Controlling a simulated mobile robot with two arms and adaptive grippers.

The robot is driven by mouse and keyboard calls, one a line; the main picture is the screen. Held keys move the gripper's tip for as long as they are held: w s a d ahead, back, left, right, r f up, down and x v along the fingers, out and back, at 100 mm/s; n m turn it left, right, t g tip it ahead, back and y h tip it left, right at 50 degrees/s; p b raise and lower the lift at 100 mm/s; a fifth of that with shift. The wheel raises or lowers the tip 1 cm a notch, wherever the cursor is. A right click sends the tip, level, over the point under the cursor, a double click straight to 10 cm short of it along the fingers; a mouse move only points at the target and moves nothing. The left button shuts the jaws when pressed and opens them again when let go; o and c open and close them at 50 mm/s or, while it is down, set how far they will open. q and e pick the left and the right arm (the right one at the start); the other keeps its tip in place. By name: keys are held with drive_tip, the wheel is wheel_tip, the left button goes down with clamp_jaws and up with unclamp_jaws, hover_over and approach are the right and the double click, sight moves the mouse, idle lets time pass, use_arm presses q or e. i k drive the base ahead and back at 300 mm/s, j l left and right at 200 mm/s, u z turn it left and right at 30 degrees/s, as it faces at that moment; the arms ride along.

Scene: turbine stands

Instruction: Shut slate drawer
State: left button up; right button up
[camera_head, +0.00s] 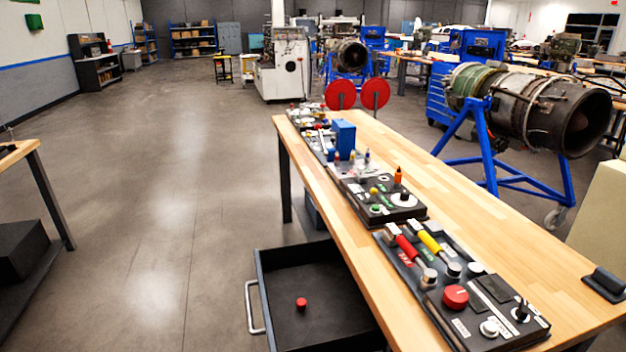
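The slate drawer (335,307) is pulled out to the left from under the wooden workbench. Its dark tray is open at the top, and a silver handle (254,308) is on its left front. A small red round object (301,303) lies inside on the drawer floor. The drawer's right side is hidden under the bench top, and its near end is cut off by the bottom edge. Neither of my grippers is in view.
The wooden workbench (470,235) carries black control panels (383,200) with knobs, levers and buttons along its left edge. A turbine on a blue stand (487,150) stands behind it. The floor (165,230) left of the drawer is clear. Another table (18,150) stands at far left.

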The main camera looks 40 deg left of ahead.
sight(338, 317)
drive_tip(key=k+j+u, duration=0.1)
drive_tip(key=u, duration=0.35)
drive_tip(key=k+j+u, duration=0.1)
drive_tip(key=u, duration=0.3)
drive_tip(key=k+j+u, duration=0.15)
drive_tip(key=u, duration=0.3)
